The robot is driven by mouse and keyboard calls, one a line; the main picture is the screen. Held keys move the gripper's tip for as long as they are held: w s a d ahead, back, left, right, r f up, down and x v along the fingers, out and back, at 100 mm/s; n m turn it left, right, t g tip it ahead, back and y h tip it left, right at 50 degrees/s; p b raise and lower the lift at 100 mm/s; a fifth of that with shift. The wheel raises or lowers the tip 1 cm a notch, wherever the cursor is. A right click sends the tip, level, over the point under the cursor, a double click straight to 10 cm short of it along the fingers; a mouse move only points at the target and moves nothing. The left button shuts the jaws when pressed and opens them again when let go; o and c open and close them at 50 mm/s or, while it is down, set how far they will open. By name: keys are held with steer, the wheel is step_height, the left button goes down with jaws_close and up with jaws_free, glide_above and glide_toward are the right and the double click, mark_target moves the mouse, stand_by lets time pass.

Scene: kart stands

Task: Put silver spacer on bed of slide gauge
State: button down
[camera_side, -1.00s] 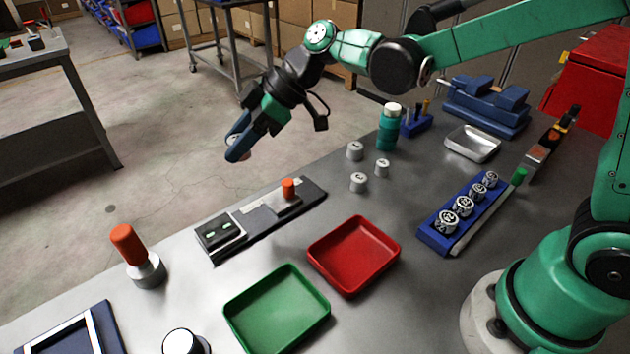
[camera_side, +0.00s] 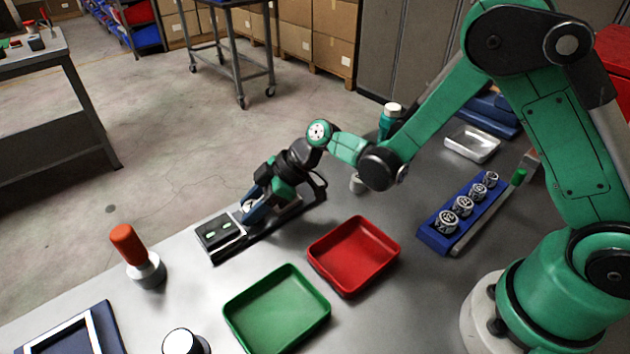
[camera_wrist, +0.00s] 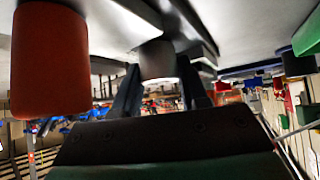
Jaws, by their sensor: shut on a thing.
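The slide gauge lies on the bench in the side view, with its display block (camera_side: 220,234) at the left end and its dark bed (camera_side: 262,237) running up to the right. My gripper (camera_side: 246,213) is low over the bed, just right of the display block. It is shut on the silver spacer (camera_wrist: 158,60), a short grey cylinder between the fingers in the wrist view. I cannot tell whether the spacer touches the bed.
A red tray (camera_side: 312,258) and a green tray (camera_side: 228,312) lie in front of the gauge. An orange-handled tool (camera_side: 128,245) stands to the left. A blue rack (camera_side: 430,240) with several silver parts is at the right. Bare bench lies between the gauge and the trays.

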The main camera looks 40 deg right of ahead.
steer(key=c, duration=0.7)
jaws_free()
steer(key=shift+f, duration=0.15)
steer(key=shift+c, duration=0.2)
steer(key=shift+d+r, duration=0.15)
steer(key=shift+r, duration=0.15)
steer(key=s+d+r+m+t+h, duration=0.3)
steer(key=s+d+r+m+h, duration=0.5)
steer(key=s+d+r+m, duration=0.4)
steer(key=shift+s+d+m, duration=0.3)
steer(key=shift+s+d, duration=0.05)
steer(key=shift+d, duration=0.95)
